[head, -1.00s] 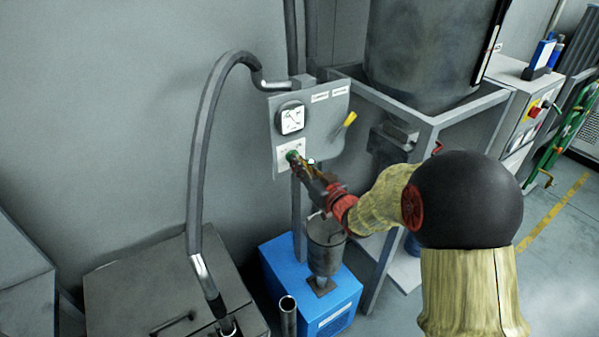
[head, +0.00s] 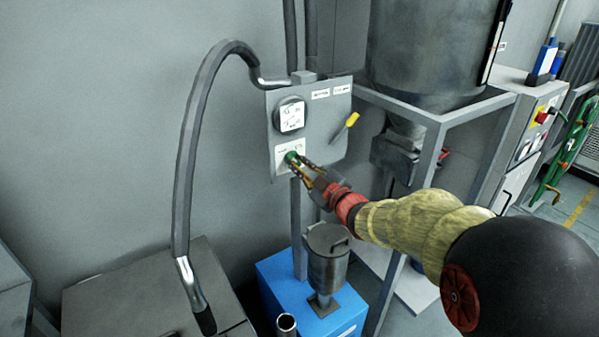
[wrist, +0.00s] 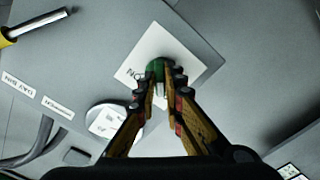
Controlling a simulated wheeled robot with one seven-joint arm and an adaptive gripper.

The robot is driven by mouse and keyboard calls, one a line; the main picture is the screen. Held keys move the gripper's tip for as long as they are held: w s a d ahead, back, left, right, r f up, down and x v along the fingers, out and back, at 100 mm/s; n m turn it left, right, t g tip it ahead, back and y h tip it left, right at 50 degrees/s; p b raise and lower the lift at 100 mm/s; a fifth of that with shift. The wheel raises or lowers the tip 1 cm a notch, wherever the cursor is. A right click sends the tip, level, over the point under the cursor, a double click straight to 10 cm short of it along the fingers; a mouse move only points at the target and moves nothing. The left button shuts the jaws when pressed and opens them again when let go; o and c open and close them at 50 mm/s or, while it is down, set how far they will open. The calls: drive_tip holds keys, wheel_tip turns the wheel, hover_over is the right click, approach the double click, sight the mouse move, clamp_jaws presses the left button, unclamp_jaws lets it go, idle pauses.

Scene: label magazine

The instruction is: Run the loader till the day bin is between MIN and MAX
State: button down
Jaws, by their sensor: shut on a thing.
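The grey loader panel (head: 325,110) is on a post against the wall. It carries a round gauge (head: 291,116), a yellow-handled lever (head: 347,125) and a green knob (head: 291,157) on a white plate. My gripper (head: 299,164) is at the green knob. In the wrist view my gripper (wrist: 165,82) is shut on the green knob (wrist: 155,68), with a finger on each side; part of an "ON" mark shows beside it. The panel label "DAY BIN" (wrist: 19,86) shows there too. The large grey bin (head: 435,55) stands in a frame at right; its level is not readable.
A grey canister (head: 327,255) stands on a blue unit (head: 275,280) below the panel. The bin's metal frame (head: 440,120) is right of the panel.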

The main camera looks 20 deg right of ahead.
drive_tip(key=shift+f+n+b, duration=0.1)
drive_tip(key=shift+n+b, duration=0.2)
drive_tip(key=shift+n, duration=0.1)
drive_tip(key=c, duration=1.9)
unclamp_jaws()
drive_tip(key=v, duration=1.2)
